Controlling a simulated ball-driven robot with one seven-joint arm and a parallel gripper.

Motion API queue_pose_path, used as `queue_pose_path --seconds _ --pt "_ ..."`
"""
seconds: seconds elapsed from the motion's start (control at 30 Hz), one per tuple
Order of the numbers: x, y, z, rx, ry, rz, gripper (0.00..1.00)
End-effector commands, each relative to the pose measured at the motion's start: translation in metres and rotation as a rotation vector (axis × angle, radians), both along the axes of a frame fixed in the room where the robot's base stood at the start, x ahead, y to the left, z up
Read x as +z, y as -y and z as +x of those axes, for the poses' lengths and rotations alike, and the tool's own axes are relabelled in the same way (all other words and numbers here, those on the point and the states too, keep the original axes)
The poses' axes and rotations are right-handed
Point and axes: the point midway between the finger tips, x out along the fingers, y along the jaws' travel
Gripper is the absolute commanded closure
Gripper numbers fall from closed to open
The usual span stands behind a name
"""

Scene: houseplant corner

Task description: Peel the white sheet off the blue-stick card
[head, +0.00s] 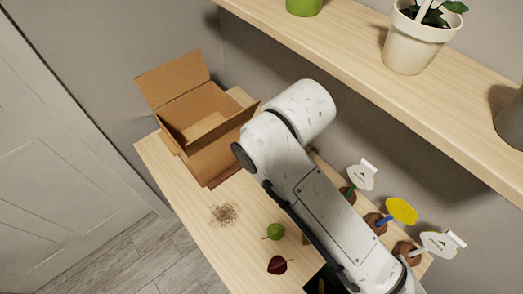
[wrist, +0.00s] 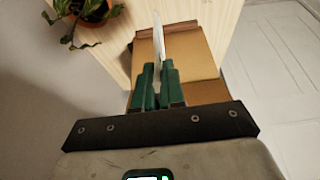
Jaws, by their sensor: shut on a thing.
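The blue-stick card (head: 401,211) shows a bare yellow face in the head view, and its stick stands in a small brown base (head: 374,223). My gripper (wrist: 157,68) is in the wrist view, its green fingers shut on a thin white sheet (wrist: 158,36) seen nearly edge-on. The sheet is apart from the card, and the open cardboard box (wrist: 188,52) lies behind it in that view. The box also shows at the back left in the head view (head: 172,92). My arm hides my gripper and the sheet there.
A green-stick card (head: 360,177) and another pale card (head: 438,244) flank the yellow one. Brown crumbs (head: 224,214), a green leaf (head: 274,231) and a dark red leaf (head: 278,265) lie on the table (head: 190,228). A shelf (head: 350,68) with pots overhangs the back.

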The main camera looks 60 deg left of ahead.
Motion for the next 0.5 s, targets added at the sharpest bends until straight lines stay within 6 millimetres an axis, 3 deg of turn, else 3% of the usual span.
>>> queue_pose_path --seconds 0.5 --pt "0.031 0.0 0.0 0.0 0.0 -0.001 1.0"
